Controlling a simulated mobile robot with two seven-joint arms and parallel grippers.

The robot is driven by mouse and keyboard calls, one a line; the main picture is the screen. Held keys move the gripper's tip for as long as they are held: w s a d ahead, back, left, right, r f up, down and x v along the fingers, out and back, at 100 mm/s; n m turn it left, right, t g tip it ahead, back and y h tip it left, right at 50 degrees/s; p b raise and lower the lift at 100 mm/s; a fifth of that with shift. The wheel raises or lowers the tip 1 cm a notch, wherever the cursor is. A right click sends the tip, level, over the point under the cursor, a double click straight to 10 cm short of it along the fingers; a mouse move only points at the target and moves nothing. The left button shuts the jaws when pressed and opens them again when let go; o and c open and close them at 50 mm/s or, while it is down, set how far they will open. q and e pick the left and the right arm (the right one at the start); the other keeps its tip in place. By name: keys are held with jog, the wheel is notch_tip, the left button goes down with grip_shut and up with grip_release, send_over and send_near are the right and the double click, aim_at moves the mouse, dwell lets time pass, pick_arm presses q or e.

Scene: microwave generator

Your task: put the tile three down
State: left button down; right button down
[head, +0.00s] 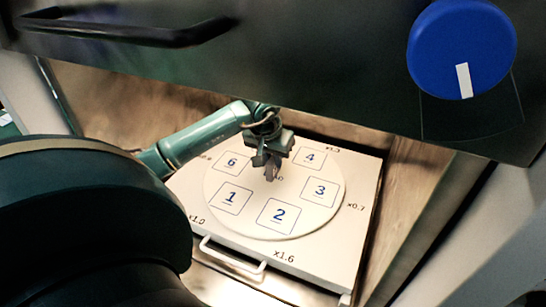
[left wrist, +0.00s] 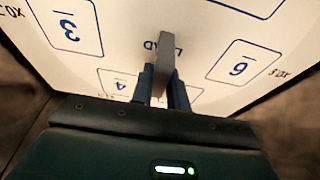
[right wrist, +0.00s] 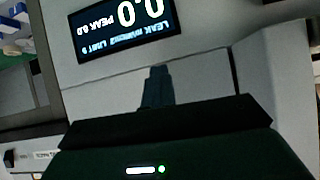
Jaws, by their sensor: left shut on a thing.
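My left gripper (head: 268,162) points down over the middle of a round white plate (head: 237,220) marked with numbered squares. In the left wrist view its fingers (left wrist: 162,84) are shut on a thin grey piece (left wrist: 164,58), seen edge-on, so no number on it shows. The piece is small in the head view (head: 271,173); I cannot tell whether it touches the plate. The square marked 3 (head: 319,191) is right of the gripper and also shows in the left wrist view (left wrist: 68,33). My right gripper (right wrist: 157,88) appears shut and empty, before a grey panel.
The plate lies on a white square board (head: 357,178) with a white front handle (head: 232,256). A dark door or panel with a black handle (head: 125,28) and blue knob (head: 461,50) overhangs the top. A display (right wrist: 122,25) reading 0.0 is near my right gripper.

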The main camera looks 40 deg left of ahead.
pick_arm(q)
jog(key=shift+f+b, duration=0.3)
jog(key=shift+b, duration=0.1)
jog(key=c, duration=1.4)
grip_release()
jog(key=shift+o, duration=0.2)
jog(key=shift+r, duration=0.15)
jog(key=shift+r+p, duration=0.3)
jog(key=shift+p, duration=0.2)
jog(key=v, duration=1.1)
jog(key=shift+r+b, duration=0.4)
jog(key=shift+b, duration=0.05)
jog(key=shift+s+d, duration=0.1)
jog(key=shift+s, duration=0.1)
